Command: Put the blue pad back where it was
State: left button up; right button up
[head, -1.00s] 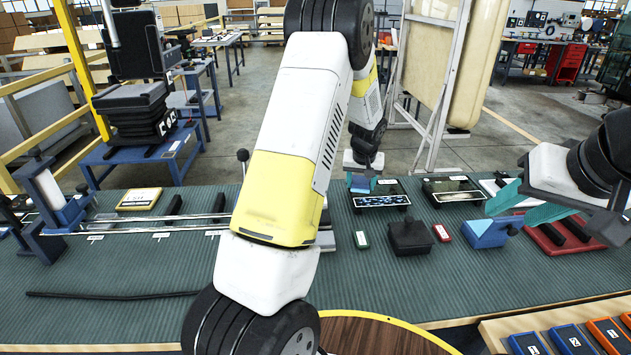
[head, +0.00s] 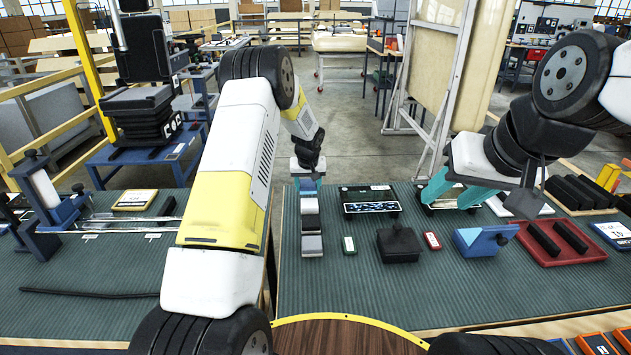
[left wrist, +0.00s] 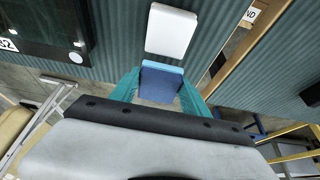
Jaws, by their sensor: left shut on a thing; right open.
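My left gripper (head: 308,184) is shut on the blue pad (left wrist: 160,83), which shows between the teal fingers in the left wrist view. In the head view, the gripper is over the bench's back part, just behind a short line of white and grey pads (head: 311,224). A white pad (left wrist: 171,31) lies just beyond the blue pad in the left wrist view. I cannot tell whether the blue pad touches the bench. My right gripper (head: 455,192) is open, with its teal fingers apart above a dark-framed panel at the bench's back right.
A red tray (head: 562,250) is further right. The front bench strip (head: 385,287) is clear.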

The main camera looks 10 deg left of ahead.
aim_at(308, 180)
pick_arm(q)
jog(key=w, duration=0.3)
jog(key=shift+w+a+f, duration=0.15)
jog(key=shift+a, duration=0.05)
jog(key=shift+f, duration=1.75)
jog(key=shift+f, duration=0.1)
jog(key=o, duration=1.3)
